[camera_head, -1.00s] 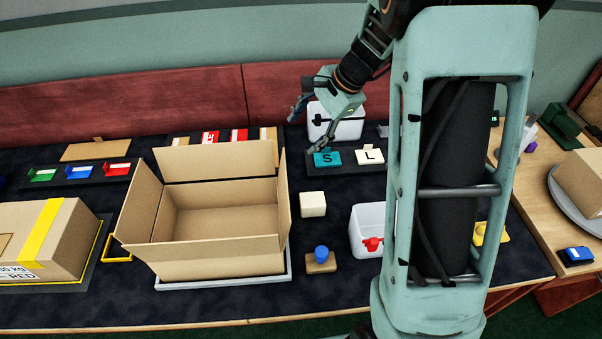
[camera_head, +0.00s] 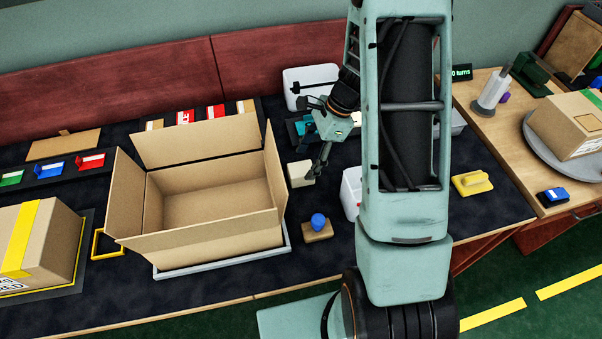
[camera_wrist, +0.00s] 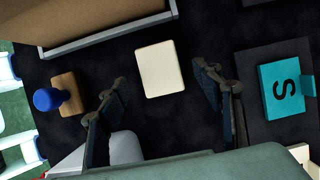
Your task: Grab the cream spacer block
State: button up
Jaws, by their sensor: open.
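The cream spacer block (camera_head: 300,173) stands on the dark mat just right of the open cardboard box. In the wrist view the block (camera_wrist: 159,69) lies ahead of and between the two fingers, with dark mat showing around it. My gripper (camera_head: 318,152) is open and empty, close beside the block; one finger overlaps the block's right edge in the head view. In the wrist view my gripper (camera_wrist: 163,97) has its fingers spread wider than the block. I cannot tell the exact height gap.
The open cardboard box (camera_head: 205,245) is close left of the block. A blue-knobbed wooden stamp (camera_head: 317,230) stands in front. A white bin (camera_head: 351,190) is to the right, partly hidden by my arm. A teal S tile (camera_wrist: 286,88) lies beside the right finger.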

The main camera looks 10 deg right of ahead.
aim_at(302, 168)
jog(key=x, duration=0.4)
jog(key=shift+a+f, duration=0.15)
jog(key=shift+f, duration=0.2)
jog(key=c, duration=1.2)
jog(key=shift+c, duration=0.2)
jog(key=shift+r, duration=0.1)
